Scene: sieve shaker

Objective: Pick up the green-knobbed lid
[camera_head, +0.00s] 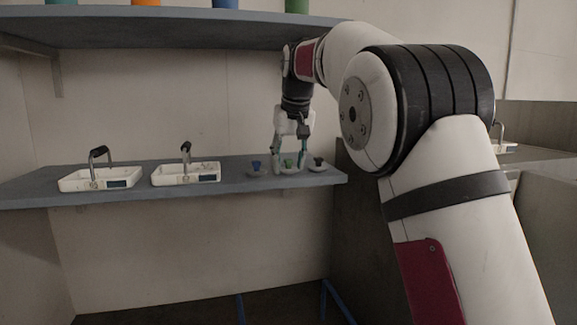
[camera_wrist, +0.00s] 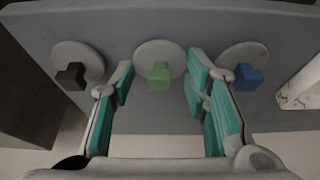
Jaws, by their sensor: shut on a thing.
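The green-knobbed lid (camera_wrist: 159,58) is a pale round disc with a green block knob (camera_wrist: 160,76). It is the middle one of three lids on the grey shelf. In the head view the lid (camera_head: 290,171) shows below my gripper (camera_head: 290,158). My gripper is shut on the lid at its knob, with a teal-padded finger on each side in the wrist view (camera_wrist: 160,82). The contact between pads and knob is not clear in the picture. I cannot tell any gap between lid and shelf.
A black-knobbed lid (camera_wrist: 78,62) and a blue-knobbed lid (camera_wrist: 246,64) lie close on either side. Two white trays with dark handles stand further left, the nearer one (camera_head: 186,178) and the far one (camera_head: 100,183). An upper shelf (camera_head: 180,30) with coloured containers hangs above.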

